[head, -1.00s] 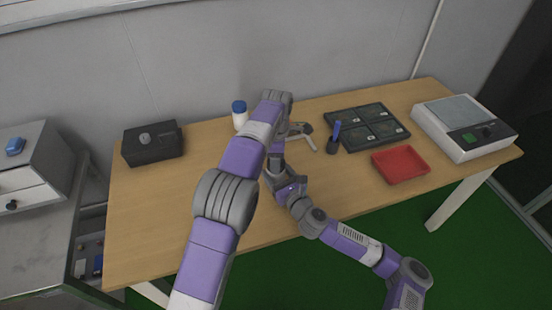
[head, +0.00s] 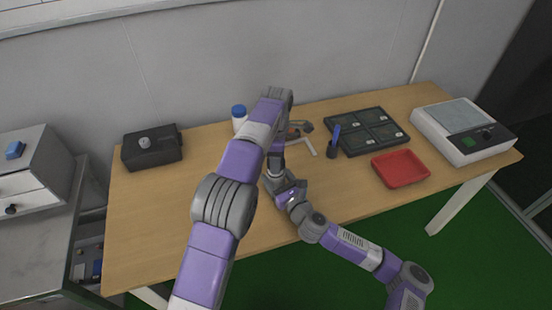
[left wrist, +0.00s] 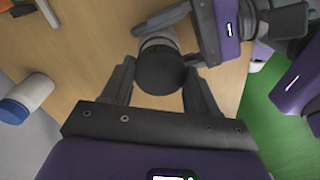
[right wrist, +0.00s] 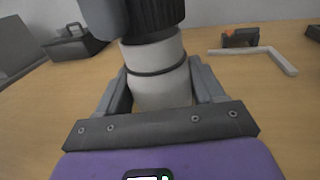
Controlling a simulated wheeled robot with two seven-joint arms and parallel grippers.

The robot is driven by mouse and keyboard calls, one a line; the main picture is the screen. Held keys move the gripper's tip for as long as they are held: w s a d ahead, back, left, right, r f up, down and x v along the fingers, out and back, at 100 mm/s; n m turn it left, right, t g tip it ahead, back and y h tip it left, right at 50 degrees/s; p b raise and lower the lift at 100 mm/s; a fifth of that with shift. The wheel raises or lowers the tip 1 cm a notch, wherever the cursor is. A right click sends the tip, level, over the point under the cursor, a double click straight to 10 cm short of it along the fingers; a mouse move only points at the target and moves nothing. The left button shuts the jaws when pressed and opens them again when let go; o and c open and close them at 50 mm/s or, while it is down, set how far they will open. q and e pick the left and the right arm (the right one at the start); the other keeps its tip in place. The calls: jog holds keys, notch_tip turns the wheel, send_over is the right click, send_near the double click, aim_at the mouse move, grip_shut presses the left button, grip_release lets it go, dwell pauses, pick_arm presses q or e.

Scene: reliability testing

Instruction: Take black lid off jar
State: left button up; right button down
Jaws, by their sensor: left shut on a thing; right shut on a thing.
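The jar (right wrist: 160,85) is white with a thin dark band and stands upright in the right wrist view. Its ribbed black lid (right wrist: 158,14) is at its top, and I cannot tell whether there is a gap under it. In the left wrist view the lid (left wrist: 160,73) sits between the fingers of my left gripper (left wrist: 160,78), which is shut on it from above. My right gripper (right wrist: 160,88) is shut on the jar's body from the side, below the lid. In the head view my left arm hides the jar, the lid and most of both grippers.
A white bottle with a blue cap (head: 239,118) stands just left of my left arm. A black box (head: 152,150) is further left. A dark tray (head: 367,131), a red tray (head: 401,168) and a scale (head: 462,130) are to the right. The table's left front is clear.

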pick_arm(q)
jog(key=shift+r, duration=2)
pick_arm(e)
jog(key=shift+c, duration=0.3)
grip_release()
